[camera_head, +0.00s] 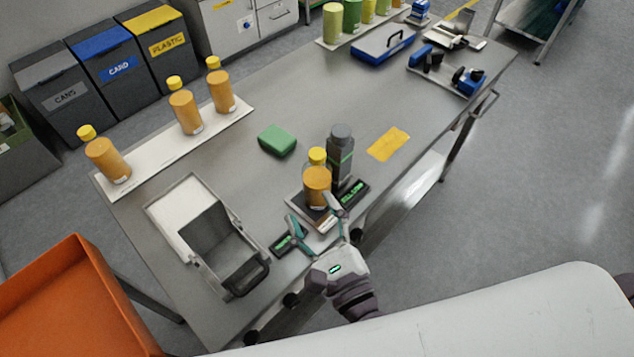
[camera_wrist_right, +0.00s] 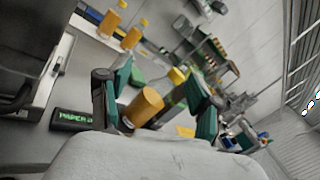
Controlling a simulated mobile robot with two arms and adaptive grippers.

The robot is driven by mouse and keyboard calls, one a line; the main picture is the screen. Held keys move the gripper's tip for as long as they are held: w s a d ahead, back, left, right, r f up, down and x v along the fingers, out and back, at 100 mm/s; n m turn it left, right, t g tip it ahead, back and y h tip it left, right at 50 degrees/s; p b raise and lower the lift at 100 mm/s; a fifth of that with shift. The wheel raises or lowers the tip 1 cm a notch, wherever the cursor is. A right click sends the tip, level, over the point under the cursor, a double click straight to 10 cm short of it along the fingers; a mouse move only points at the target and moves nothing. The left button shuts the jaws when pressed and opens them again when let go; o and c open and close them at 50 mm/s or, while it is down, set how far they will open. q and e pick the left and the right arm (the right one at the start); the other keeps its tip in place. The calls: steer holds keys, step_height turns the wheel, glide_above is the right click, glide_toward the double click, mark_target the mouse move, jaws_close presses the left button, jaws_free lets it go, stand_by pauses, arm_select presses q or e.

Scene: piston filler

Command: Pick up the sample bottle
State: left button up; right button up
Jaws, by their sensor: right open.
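An orange bottle with a yellow cap (camera_head: 317,182) stands upright on a small scale-like plate (camera_head: 298,203) near the table's front edge. My left gripper is not in view.
A green block (camera_head: 277,140) and a yellow cloth (camera_head: 389,144) lie beyond the bottle. A small dark display (camera_head: 284,244) is beside the gripper. An orange tray (camera_head: 75,300) is at lower left.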

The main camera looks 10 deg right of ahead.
mark_target(319, 165)
steer(key=w+d+m+h+p, duration=0.1)
steer(key=w+m, duration=0.1)
steer(key=w+d+f+m+h+p, duration=0.1)
steer(key=w+m, duration=0.2)
steer(key=w+d+f+m+g+h+p, duration=0.1)
steer(key=w+m+h+p, duration=0.1)
steer(key=shift+w, duration=0.15)
steer(key=shift+w+f, duration=0.1)
steer(key=shift+w, duration=0.45)
steer(key=shift+w+p, duration=0.35)
steer(key=shift+p, duration=0.1)
steer(key=w, duration=0.1)
steer(key=w+p, duration=0.1)
steer(key=w, duration=0.1)
steer(key=shift+w+d, duration=0.3)
steer(key=shift+w+f, duration=0.2)
steer(key=shift+w, duration=0.25)
steer(key=shift+s, duration=0.15)
